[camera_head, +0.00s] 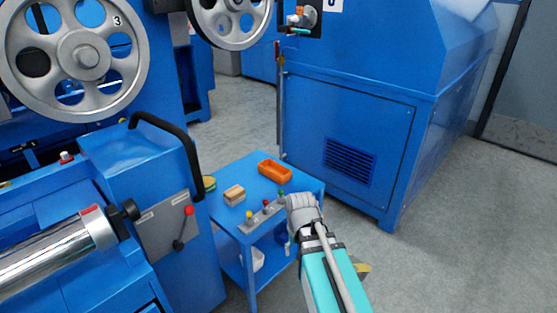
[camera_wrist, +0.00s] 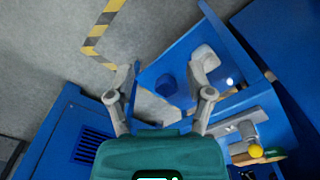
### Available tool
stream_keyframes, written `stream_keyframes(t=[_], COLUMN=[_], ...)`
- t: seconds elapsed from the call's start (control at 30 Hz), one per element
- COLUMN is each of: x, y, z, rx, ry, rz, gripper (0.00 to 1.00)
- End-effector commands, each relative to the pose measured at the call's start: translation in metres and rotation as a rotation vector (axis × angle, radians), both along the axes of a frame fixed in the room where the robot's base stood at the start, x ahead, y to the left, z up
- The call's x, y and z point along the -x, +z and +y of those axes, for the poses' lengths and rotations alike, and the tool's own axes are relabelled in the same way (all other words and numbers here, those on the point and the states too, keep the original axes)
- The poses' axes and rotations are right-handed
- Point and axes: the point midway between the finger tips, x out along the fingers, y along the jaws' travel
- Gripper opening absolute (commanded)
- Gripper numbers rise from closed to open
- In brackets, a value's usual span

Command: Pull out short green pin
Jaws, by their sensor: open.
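In the head view, a green-topped pin (camera_head: 281,193) stands at the right end of a grey holder bar (camera_head: 262,216) on a small blue table (camera_head: 232,213). A red-topped pin (camera_head: 266,203) and a yellow-topped pin (camera_head: 249,215) stand to its left in the same bar. My gripper (camera_head: 296,204) is right beside the green pin, at the table's right edge; I cannot tell if they touch. In the wrist view my gripper (camera_wrist: 165,70) has its fingers apart with nothing held between them. The yellow top (camera_wrist: 255,151) shows at lower right there; I cannot make out the green pin.
An orange tray (camera_head: 275,171) and a wooden block (camera_head: 234,194) lie on the table behind the bar. A machine with a black handle (camera_head: 165,140) stands close on the left. A large blue cabinet (camera_head: 345,150) stands behind. Floor at right is clear.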

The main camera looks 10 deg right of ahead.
Motion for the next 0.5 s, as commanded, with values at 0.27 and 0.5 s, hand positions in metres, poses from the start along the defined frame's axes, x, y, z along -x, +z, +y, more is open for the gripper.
stream_keyframes(t=[0.27,0.5], x=[-0.085,-0.166], y=[0.054,0.101], z=[0.000,0.001], rx=[0.000,0.000], ry=[-0.335,-0.701], rz=[0.000,0.000], gripper=[0.68,0.68])
